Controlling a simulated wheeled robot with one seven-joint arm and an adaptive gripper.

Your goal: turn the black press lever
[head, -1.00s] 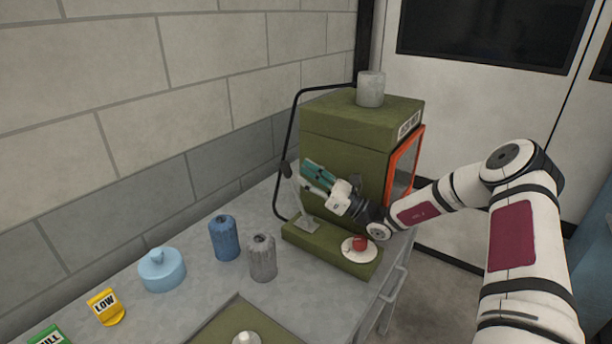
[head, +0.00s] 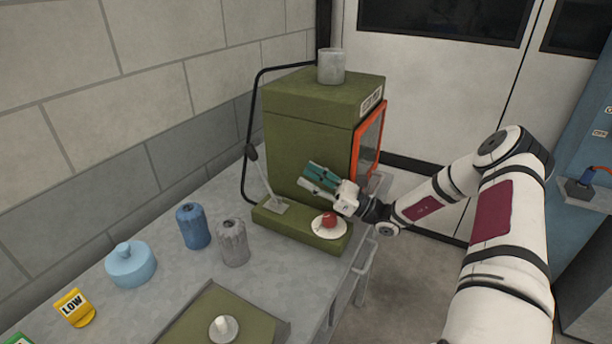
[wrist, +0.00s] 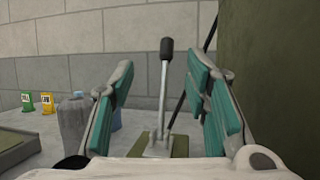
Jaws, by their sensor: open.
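The press lever (head: 267,184) is a thin grey rod with a black grip (head: 251,152) at its top. It stands tilted on a grey bracket on the green press base, left of my gripper in the head view. My gripper (head: 316,178), with teal finger pads, is open and empty beside the green press body, apart from the lever. In the wrist view the lever (wrist: 163,95) stands ahead, framed between my open fingers (wrist: 160,78), with its black grip (wrist: 167,48) above fingertip height.
The green press (head: 310,135) carries a grey cylinder (head: 331,66) on top. A red button (head: 328,219) sits on its base. A black hose (head: 246,120) runs behind the lever. Blue (head: 193,226) and grey (head: 233,243) containers stand on the bench (head: 180,270) to the left.

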